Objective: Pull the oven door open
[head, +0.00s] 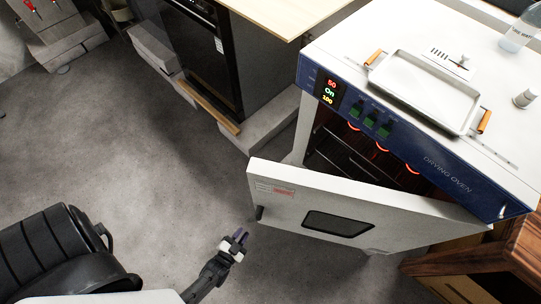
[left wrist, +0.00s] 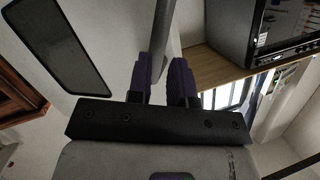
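The drying oven (head: 400,165) stands at the right in the head view, with a blue front panel and lit display. Its white door (head: 290,195) is swung partly open, its free edge at the left and the glowing inside showing above it. A small dark handle (head: 260,213) is near that free edge. My right gripper is not in view.
A metal tray (head: 425,92) with orange handles lies on the oven top, near a bottle (head: 520,30). A wooden stand (head: 480,262) is at the lower right. A dark cabinet appliance (head: 200,50) stands behind.

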